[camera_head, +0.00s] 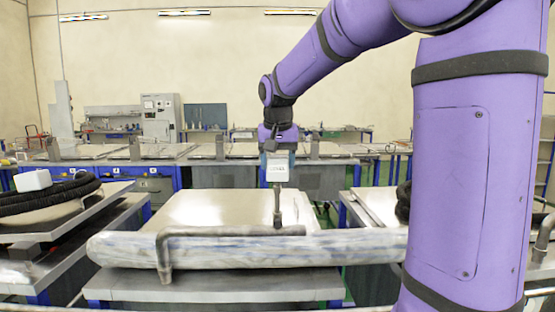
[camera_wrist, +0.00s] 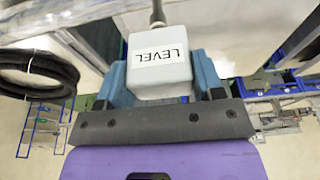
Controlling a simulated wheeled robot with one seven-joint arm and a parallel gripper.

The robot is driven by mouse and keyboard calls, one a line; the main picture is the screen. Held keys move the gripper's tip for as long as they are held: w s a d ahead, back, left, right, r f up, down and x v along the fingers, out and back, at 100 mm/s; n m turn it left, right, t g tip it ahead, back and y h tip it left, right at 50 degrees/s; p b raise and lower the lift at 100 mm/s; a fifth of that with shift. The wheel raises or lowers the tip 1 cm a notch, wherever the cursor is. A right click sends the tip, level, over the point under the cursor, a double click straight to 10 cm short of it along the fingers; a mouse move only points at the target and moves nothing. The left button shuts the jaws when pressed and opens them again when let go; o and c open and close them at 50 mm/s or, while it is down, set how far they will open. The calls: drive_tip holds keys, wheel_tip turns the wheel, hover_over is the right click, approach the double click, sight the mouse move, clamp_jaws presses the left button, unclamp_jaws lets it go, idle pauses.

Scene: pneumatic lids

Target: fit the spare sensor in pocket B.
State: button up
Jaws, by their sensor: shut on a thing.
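My gripper (camera_head: 277,158) is shut on a white box-shaped sensor marked LEVEL (camera_wrist: 160,66), with a blue finger on each side of it in the wrist view. The sensor also shows in the head view (camera_head: 277,174). A dark thin stem (camera_head: 277,205) hangs straight down from it. The stem's lower end is in front of the pale lid or plate (camera_head: 210,207) and just behind the bent grey handle (camera_head: 225,232); I cannot tell whether it touches anything. No pocket marked B can be made out.
A pale padded bar (camera_head: 120,249) crosses the front bench (camera_head: 215,285). At left, a white box (camera_head: 33,180) sits by a coiled black hose (camera_head: 50,198) on another bench. A row of benches (camera_head: 240,150) and a grey cabinet (camera_head: 159,117) stand behind.

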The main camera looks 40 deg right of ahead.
drive_tip(key=shift+f, duration=1.5)
drive_tip(key=o, duration=1)
drive_tip(key=shift+v, duration=3.55)
wheel_tip(320, 180, up, 10)
hover_over(277, 181)
drive_tip(key=s+a, duration=0.2)
drive_tip(key=s, duration=0.1)
drive_tip(key=shift+d+r, duration=0.15)
drive_tip(key=shift+r, duration=0.05)
